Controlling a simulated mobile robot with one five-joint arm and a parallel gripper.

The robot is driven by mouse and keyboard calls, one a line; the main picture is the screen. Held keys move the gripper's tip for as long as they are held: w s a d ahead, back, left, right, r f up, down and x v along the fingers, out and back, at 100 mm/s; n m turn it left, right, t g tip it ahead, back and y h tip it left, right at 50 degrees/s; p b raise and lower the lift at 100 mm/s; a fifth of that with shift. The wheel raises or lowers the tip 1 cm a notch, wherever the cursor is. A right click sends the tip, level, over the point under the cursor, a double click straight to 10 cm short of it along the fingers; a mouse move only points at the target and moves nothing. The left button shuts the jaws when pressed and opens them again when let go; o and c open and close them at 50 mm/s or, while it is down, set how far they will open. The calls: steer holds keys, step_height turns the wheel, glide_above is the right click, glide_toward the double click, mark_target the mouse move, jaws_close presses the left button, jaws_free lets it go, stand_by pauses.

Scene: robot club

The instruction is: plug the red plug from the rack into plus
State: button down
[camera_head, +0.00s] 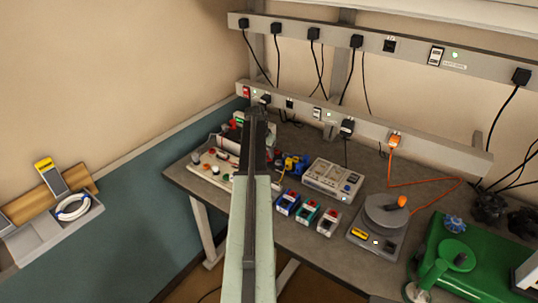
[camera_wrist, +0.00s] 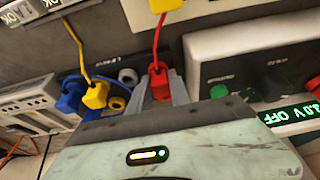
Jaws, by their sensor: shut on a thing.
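My gripper (camera_wrist: 162,90) is shut on a red plug (camera_wrist: 160,82) in the wrist view. A red cable runs up from the plug. The plug sits in front of a dark lettered strip, the rack (camera_wrist: 112,58), and I cannot tell whether it touches it. A yellow plug (camera_wrist: 97,95) and a blue plug (camera_wrist: 70,100) are to its left. A light-coloured power unit (camera_wrist: 228,55) with a green display reading "OFF" stands at the right. I cannot make out the plus socket. In the head view my gripper (camera_head: 258,113) is at the bench's back, and the plug is hidden.
The workbench (camera_head: 330,252) holds a board with coloured buttons (camera_head: 212,166), a grey instrument box (camera_head: 333,180), several small coloured boxes (camera_head: 304,212) and a round device (camera_head: 386,209). A wall rail (camera_head: 450,152) with outlets and cables runs behind. A yellow block (camera_wrist: 165,5) shows above the red cable.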

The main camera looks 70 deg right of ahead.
steer(key=shift+r+p, duration=0.95)
steer(key=shift+r, duration=0.1)
steer(key=shift+r+p, duration=1.75)
steer(key=shift+f, duration=0.1)
